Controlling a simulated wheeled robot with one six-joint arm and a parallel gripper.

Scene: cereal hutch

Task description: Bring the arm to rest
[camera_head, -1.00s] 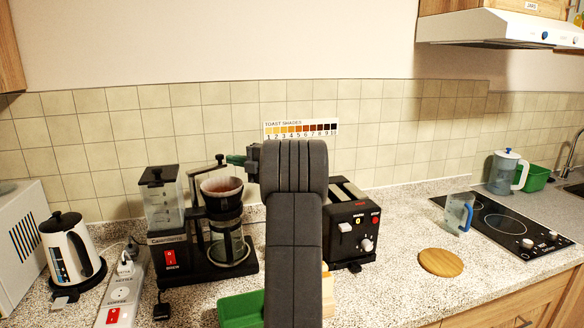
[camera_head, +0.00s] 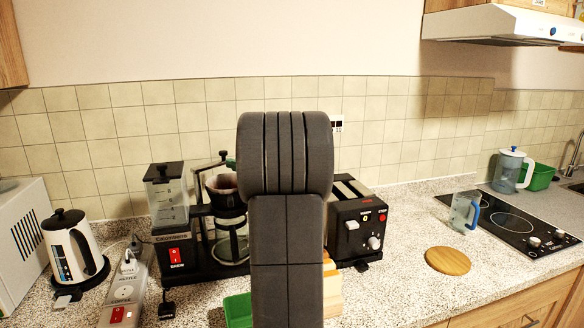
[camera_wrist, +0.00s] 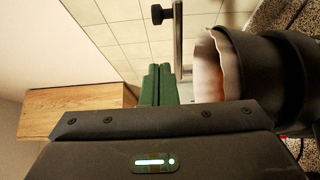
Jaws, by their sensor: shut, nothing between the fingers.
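My gripper (camera_wrist: 159,70) shows in the wrist view as two green fingers lying together, shut with nothing between them. In the head view my dark arm rises through the middle of the picture and hides nearly all of the gripper. In the wrist view the coffee maker's filter basket (camera_wrist: 262,68) with a pale paper filter is just right of the fingers, apart from them. In the head view the coffee maker (camera_head: 203,262) stands left of my arm.
The black toaster (camera_head: 352,240) is close to my arm's right. A green box (camera_head: 238,312) is partly hidden below. A kettle (camera_head: 66,245) and power strip (camera_head: 124,293) stand left. A round wooden board (camera_head: 447,261), a jug (camera_head: 464,212) and the hob (camera_head: 510,222) are right.

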